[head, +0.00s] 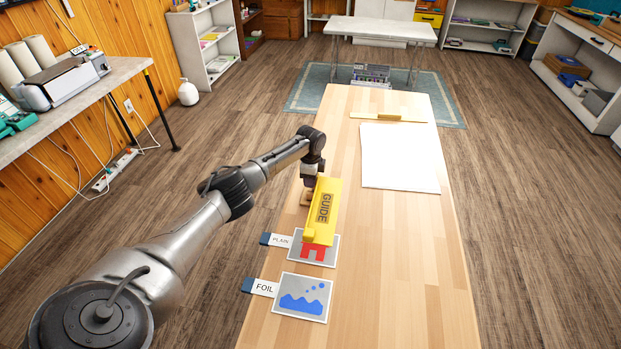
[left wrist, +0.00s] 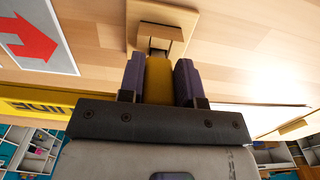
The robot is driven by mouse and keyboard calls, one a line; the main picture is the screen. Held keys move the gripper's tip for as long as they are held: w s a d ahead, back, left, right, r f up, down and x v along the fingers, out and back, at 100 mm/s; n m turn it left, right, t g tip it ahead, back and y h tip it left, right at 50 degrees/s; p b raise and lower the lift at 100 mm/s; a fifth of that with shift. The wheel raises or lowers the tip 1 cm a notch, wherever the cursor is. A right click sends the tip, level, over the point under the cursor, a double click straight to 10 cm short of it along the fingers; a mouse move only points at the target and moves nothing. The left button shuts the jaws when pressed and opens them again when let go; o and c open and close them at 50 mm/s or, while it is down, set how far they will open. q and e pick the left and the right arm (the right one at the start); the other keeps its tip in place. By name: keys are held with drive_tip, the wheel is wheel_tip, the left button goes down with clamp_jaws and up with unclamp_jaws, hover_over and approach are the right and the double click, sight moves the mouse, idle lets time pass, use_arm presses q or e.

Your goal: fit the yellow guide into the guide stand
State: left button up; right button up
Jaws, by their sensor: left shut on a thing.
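The yellow guide (head: 322,207), a long flat bar marked GUIDE, is held above the near-left part of the wooden table. My left gripper (head: 309,182) is shut on it; the left wrist view shows the yellow part (left wrist: 160,80) between the two dark fingers. A small wooden stand (left wrist: 157,38), which looks like the guide stand, lies just beyond the fingertips; in the head view it shows partly (head: 305,198), at the table's left edge. The guide appears close to the stand, but I cannot tell whether they touch. My right gripper is in neither view.
The PLAIN card (head: 280,240) with a red shape is partly hidden under the guide's near end. The FOIL card (head: 302,297) lies nearer. A white sheet (head: 400,157) and a yellow-and-wood strip (head: 389,117) lie farther back. The table's right front is clear.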

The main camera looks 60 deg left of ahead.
use_arm(q)
drive_tip(key=shift+f, duration=0.2)
idle(0.5)
drive_tip(key=shift+f, duration=0.25)
drive_tip(key=shift+f+b, duration=0.1)
drive_tip(key=shift+b, duration=0.2)
idle(0.3)
drive_tip(key=shift+f, duration=0.15)
idle(0.6)
drive_tip(key=shift+f, duration=0.2)
idle(0.5)
drive_tip(key=shift+f, duration=0.2)
